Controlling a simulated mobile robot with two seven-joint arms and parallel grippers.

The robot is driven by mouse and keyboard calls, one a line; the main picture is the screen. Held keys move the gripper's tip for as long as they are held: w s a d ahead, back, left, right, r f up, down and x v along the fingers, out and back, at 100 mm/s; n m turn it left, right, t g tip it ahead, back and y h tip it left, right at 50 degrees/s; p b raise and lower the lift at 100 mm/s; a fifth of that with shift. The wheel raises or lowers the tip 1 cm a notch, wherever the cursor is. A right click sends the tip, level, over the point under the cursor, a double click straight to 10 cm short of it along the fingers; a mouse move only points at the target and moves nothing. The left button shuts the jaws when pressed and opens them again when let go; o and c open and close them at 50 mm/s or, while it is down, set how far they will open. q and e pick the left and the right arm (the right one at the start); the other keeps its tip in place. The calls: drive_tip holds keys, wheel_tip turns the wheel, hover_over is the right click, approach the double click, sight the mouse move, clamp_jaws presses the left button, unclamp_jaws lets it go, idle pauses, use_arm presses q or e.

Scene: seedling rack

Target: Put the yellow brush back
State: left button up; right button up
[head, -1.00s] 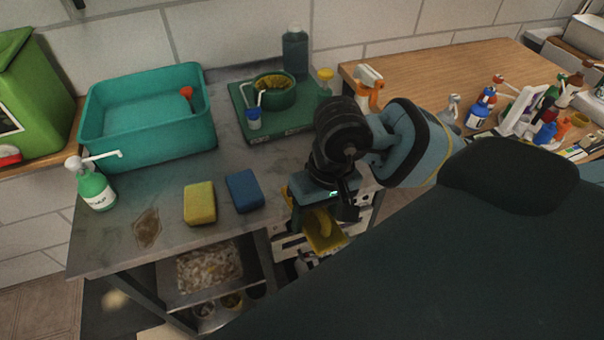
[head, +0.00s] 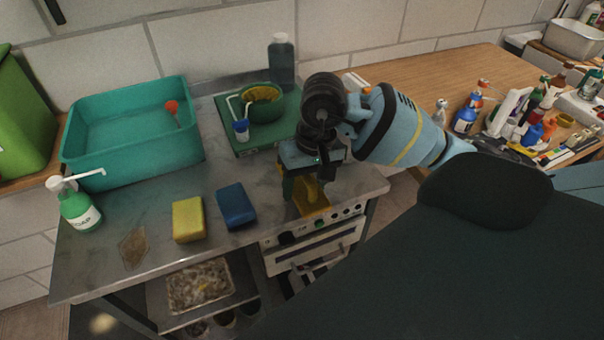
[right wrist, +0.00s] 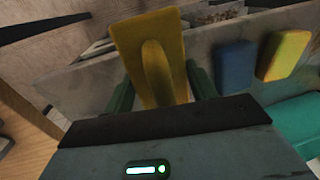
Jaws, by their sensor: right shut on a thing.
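My right gripper (head: 302,188) is shut on the yellow brush (head: 313,206), which has a broad yellow block with a rounded grip. In the head view, the brush hangs at the right front part of the grey steel counter (head: 195,180), partly hidden by the gripper. I cannot tell whether it touches the counter. In the right wrist view, the brush (right wrist: 171,50) sits between the two green fingers (right wrist: 160,92). My left gripper is not in view.
A teal basin (head: 75,150), a soap bottle (head: 78,212), a yellow sponge (head: 188,219) and a blue sponge (head: 236,205) stand on the counter. A green tray (head: 245,148) with a green bowl (head: 264,104) lies behind my gripper. Bottles crowd the wooden table (head: 425,80).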

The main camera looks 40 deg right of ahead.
sight(301, 180)
drive_tip(key=shift+w+d+f, duration=0.1)
drive_tip(key=shift+w+d, duration=0.25)
drive_tip(key=shift+w, duration=0.35)
drive_tip(key=shift+w+d, duration=0.35)
drive_tip(key=shift+w, duration=0.35)
drive_tip(key=shift+w+d+f, duration=0.1)
drive_tip(key=shift+w+d, duration=0.25)
drive_tip(key=shift+w, duration=0.35)
drive_tip(key=shift+w+f, duration=0.15)
drive_tip(key=shift+f, duration=0.15)
drive_tip(key=shift+d+f+p, duration=0.1)
drive_tip(key=shift+f+p, duration=0.35)
drive_tip(key=shift+f, duration=1.05)
drive_tip(key=shift+f, duration=0.2)
drive_tip(key=o, duration=1.3)
drive_tip(key=r, duration=0.4)
drive_tip(key=d+r, duration=0.1)
drive_tip(key=r, duration=0.7)
drive_tip(key=shift+s+d+r, duration=0.15)
drive_tip(key=shift+s+d, duration=0.1)
drive_tip(key=shift+d, duration=0.15)
